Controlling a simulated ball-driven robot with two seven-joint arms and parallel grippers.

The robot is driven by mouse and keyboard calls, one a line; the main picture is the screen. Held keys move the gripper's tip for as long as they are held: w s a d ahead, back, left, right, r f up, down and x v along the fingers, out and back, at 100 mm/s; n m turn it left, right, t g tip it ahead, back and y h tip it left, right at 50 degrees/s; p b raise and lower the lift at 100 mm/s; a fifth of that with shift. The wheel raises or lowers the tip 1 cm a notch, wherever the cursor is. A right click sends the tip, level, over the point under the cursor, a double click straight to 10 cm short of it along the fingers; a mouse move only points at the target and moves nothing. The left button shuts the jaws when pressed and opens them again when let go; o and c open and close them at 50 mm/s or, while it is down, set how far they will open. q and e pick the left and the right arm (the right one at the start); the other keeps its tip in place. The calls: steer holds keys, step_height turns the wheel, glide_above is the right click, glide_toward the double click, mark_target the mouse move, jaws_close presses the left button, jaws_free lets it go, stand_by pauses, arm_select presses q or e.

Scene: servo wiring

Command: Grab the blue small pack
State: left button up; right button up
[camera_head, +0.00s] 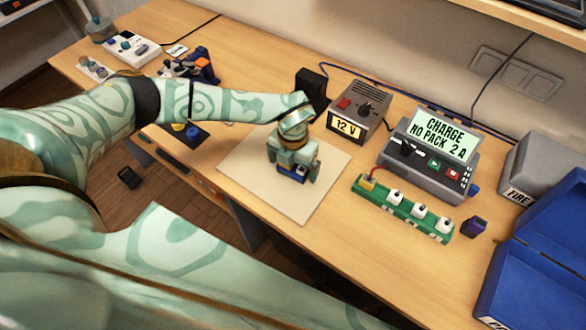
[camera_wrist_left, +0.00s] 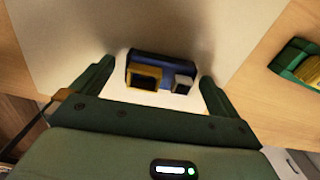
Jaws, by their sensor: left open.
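The small blue pack (camera_head: 293,172) lies on the pale square mat (camera_head: 241,173) in the head view. In the left wrist view the blue pack (camera_wrist_left: 161,65) shows a yellow-framed dark socket and a small whitish block on its near side. My left gripper (camera_head: 296,177) is over the pack, pointing down. In the left wrist view the fingers of my left gripper (camera_wrist_left: 157,82) are open, one on each side of the pack, with a gap on both sides. My right gripper is not in view.
A green strip (camera_head: 405,210) with white plugs lies right of the mat. Behind stand a 12 V supply (camera_head: 357,108) and a charger (camera_head: 432,156) reading "CHARGE NO PACK 2 A". A purple-black block (camera_head: 474,227) and an open blue box (camera_head: 540,250) are at the right.

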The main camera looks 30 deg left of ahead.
arm_select(q)
steer(key=c, duration=1.1)
steer(key=shift+r, duration=0.1)
